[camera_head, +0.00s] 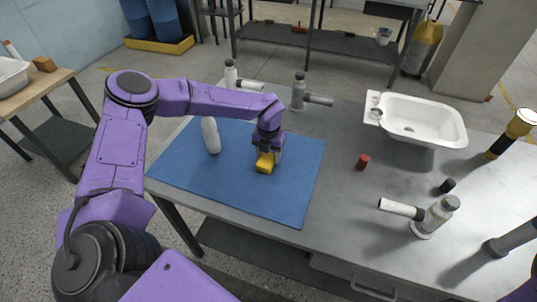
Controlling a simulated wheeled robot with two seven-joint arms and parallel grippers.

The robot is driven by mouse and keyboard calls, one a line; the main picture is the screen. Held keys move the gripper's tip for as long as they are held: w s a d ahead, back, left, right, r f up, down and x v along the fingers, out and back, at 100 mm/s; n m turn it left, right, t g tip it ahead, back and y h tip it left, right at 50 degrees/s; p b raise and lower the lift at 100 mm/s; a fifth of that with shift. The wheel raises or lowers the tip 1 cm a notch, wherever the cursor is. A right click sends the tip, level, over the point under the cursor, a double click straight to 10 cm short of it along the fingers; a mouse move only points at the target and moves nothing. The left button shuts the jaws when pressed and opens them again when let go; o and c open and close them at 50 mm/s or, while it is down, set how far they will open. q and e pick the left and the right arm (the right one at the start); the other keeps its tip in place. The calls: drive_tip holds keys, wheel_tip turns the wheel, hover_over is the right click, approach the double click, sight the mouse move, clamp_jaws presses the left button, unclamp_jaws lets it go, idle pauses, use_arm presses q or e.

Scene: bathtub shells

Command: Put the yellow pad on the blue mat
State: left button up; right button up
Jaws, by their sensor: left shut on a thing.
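The yellow pad (265,163) is at the tips of my left gripper (267,155), which is shut on it. The gripper points down over the blue mat (225,178), right of the mat's middle. The pad is at or just above the mat's surface; I cannot tell whether it touches. The gripper hides the pad's upper part. The mat lies flat on the left part of the grey table.
A white bathtub shell (420,119), a red cylinder (362,162), a black cylinder (447,186) and a bottle-like fitting (436,215) stand to the right. The mat's front part is clear.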

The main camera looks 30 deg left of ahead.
use_arm(q)
drive_tip(key=o, duration=1)
drive_tip(key=shift+r+p, duration=0.25)
drive_tip(key=shift+p, duration=0.1)
wheel_tip(320, 180, up, 12)
drive_tip(key=shift+f+b, duration=0.1)
drive_tip(key=shift+b, duration=0.9)
